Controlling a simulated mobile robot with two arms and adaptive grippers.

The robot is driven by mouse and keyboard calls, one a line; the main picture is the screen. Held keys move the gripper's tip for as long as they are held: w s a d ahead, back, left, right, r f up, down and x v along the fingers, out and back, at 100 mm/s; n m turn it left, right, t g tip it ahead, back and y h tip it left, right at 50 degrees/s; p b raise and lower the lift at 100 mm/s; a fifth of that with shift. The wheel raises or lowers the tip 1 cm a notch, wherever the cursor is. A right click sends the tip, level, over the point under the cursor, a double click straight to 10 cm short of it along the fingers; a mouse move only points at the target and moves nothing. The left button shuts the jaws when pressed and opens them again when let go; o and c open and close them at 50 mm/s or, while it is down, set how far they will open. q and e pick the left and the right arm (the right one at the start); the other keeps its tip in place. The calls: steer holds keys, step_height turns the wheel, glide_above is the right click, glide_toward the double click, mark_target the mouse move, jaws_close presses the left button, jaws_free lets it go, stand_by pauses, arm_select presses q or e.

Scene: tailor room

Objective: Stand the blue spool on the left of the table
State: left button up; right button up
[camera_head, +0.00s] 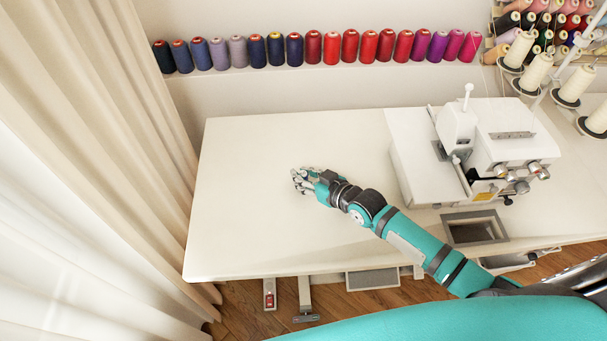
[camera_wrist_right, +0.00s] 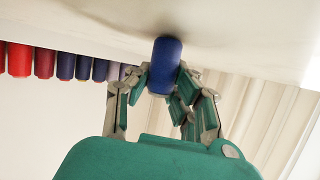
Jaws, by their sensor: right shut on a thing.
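The white table (camera_head: 245,215) fills the middle of the head view, and its left part is bare. My right gripper (camera_head: 302,180) is over the middle of the tabletop. In the right wrist view, my right gripper (camera_wrist_right: 165,85) is shut on the blue spool (camera_wrist_right: 166,60). The spool's far end is close to the white table surface; I cannot tell whether it touches. In the head view the spool is hidden or too small to make out at the fingers. My left gripper is not in view.
A white sewing machine (camera_head: 500,135) stands on the right of the table. A row of colored spools (camera_head: 310,48) stands on a shelf along the back wall. Beige curtains (camera_head: 90,140) hang beside the table's left edge. Cream thread cones (camera_head: 535,72) stand at the far right.

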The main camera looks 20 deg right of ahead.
steer(key=o, duration=0.8)
steer(key=shift+f, duration=0.1)
steer(key=shift+s, duration=0.15)
steer(key=v, duration=1.2)
